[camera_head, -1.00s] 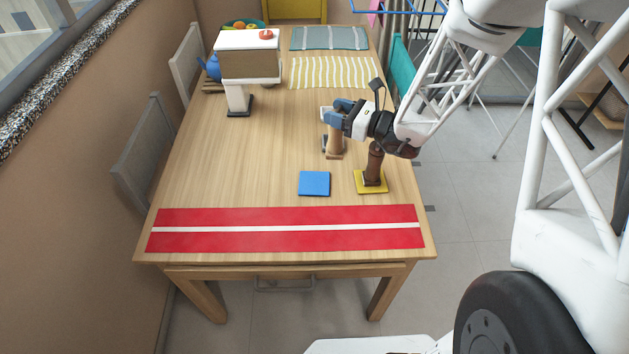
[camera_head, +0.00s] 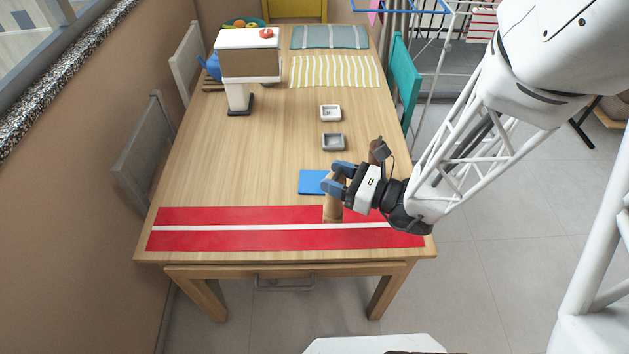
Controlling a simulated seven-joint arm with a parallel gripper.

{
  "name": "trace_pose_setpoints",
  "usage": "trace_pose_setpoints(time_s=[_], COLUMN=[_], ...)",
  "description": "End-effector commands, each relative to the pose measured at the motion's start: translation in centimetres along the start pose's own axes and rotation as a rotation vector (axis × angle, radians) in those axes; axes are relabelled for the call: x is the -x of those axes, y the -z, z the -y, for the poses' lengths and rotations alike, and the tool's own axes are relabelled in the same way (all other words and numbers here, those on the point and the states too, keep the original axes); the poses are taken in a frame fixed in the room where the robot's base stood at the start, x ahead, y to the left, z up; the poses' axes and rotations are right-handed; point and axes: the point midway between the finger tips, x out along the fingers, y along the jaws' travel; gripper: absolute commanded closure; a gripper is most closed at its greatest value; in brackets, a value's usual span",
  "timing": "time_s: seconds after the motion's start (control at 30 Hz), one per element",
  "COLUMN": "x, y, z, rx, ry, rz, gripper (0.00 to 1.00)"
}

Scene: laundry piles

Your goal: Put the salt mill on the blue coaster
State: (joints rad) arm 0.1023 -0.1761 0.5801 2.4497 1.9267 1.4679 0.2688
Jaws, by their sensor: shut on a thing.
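My gripper (camera_head: 337,179) has blue fingertips and is shut on a light wooden mill (camera_head: 333,209), which I take to be the salt mill. The mill is upright, and its lower end shows against the red runner. I cannot tell how high it is above the table. The blue coaster (camera_head: 310,182) is a flat, bare square just left of and behind the mill in the picture. My fingers cover its right edge. A dark brown mill (camera_head: 376,148) stands behind my gripper, with only its top showing. The yellow coaster under it is hidden.
A red runner (camera_head: 200,239) with a white stripe crosses the table's near end. The table's left middle is clear.

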Motion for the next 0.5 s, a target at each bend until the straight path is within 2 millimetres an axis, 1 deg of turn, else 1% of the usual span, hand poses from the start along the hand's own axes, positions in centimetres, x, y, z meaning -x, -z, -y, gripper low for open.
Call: trace_pose_setpoints(time_s=[0.33, 0.5], x=[-0.2, -1.2], y=[0.0, 0.2], z=[0.3, 1.3], rx=[0.000, -0.001], ry=[0.000, -0.002], rz=[0.000, 0.000], gripper=[0.97, 0.97])
